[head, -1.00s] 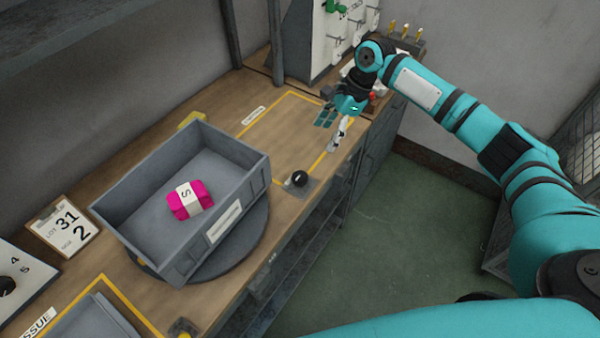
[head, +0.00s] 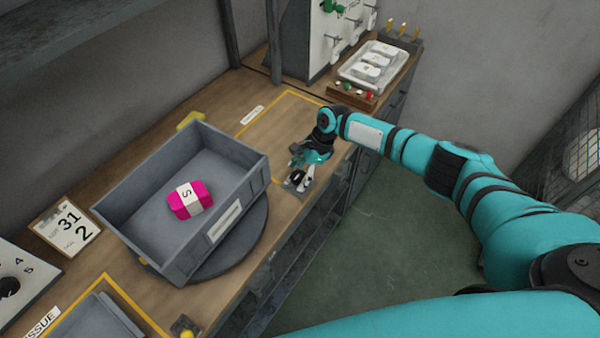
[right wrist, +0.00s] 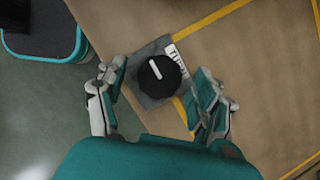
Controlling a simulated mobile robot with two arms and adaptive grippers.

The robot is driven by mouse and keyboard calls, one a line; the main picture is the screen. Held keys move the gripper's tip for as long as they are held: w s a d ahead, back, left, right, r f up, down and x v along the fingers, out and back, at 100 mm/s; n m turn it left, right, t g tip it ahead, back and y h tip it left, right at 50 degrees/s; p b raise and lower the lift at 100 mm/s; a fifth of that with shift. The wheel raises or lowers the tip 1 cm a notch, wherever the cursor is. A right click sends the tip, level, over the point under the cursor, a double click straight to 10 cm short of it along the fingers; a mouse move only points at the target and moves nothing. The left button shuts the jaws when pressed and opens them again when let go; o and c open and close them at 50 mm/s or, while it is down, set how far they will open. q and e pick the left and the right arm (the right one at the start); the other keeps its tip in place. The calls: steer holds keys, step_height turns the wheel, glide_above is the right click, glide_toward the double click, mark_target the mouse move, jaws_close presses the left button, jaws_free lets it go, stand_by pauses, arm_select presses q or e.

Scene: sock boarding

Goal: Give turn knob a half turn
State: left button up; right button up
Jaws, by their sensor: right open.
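The turn knob (right wrist: 161,77) is a round black knob with a white line on top, on a small grey plate (right wrist: 151,99) marked TURN. In the head view the knob (head: 298,176) sits near the table's front edge, partly covered by my right gripper (head: 301,170). In the right wrist view my right gripper (right wrist: 158,98) is open, one finger on each side of the knob. Gaps show between the fingers and the knob, and it is not held. My left gripper is not in view.
A grey bin (head: 254,178) with a pink banded bundle (head: 178,205) stands on a dark round turntable (head: 240,255) left of the knob. A yellow-outlined table area (head: 275,125) behind the knob is clear. A white tray (head: 345,77) stands at the back right.

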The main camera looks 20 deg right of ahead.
steer(key=shift+f, duration=0.15)
steer(key=shift+c, duration=0.2)
steer(key=c, duration=1.2)
steer(key=shift+o, duration=0.2)
